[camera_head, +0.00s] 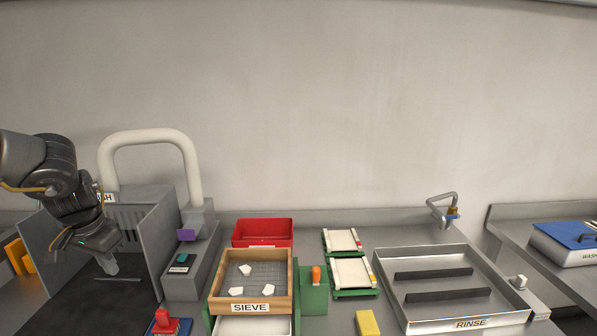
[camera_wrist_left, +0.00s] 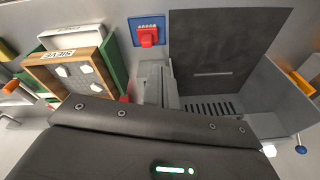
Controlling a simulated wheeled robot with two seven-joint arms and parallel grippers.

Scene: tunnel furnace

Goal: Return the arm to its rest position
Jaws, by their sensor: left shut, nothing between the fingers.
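My left gripper (camera_head: 109,268) is shut and empty. In the head view its arm comes in from the left edge, and the fingers point down over the dark floor of the grey hood (camera_head: 156,240). The fingers look to be a little above that floor; the exact gap is hard to judge. In the left wrist view the gripper (camera_wrist_left: 157,85) shows at the middle, with the dark plate (camera_wrist_left: 215,50) of the hood beyond it. My right gripper is in neither view.
A white pipe (camera_head: 150,133) arches over the hood beside my left arm. A wooden sieve (camera_head: 290,290) with white pieces, a red bin (camera_head: 262,225), green-edged racks (camera_head: 352,272) and a metal rinse tray (camera_head: 440,315) stand to the right. A red-handled blue block (camera_head: 168,325) sits at the front.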

